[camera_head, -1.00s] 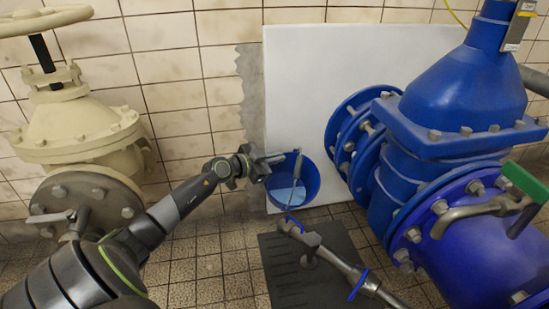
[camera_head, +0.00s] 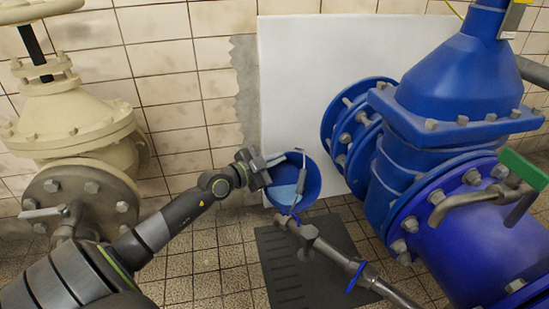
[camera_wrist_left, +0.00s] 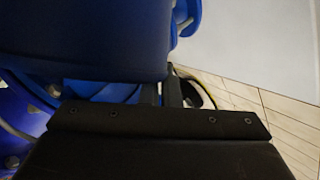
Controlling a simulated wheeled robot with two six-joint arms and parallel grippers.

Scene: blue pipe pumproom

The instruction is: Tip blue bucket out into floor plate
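The blue bucket (camera_head: 312,185) hangs in front of the white panel, with a lighter blue patch, apparently water (camera_head: 285,195), inside it. It looks slightly tilted. My left gripper (camera_head: 274,160) is at the bucket's upper left rim and looks shut on it. In the left wrist view the bucket (camera_wrist_left: 85,40) fills the upper left, close to the fingers (camera_wrist_left: 172,92); the exact grip is hard to make out. The dark floor plate (camera_head: 290,278) with slots lies on the tiles below and in front of the bucket. My right gripper is not in view.
A grey pipe with a tap (camera_head: 330,249) crosses over the floor plate, just below the bucket. The large blue valve (camera_head: 440,100) stands close to the right. A cream valve (camera_head: 75,125) stands on the left. The white panel (camera_head: 300,60) is behind.

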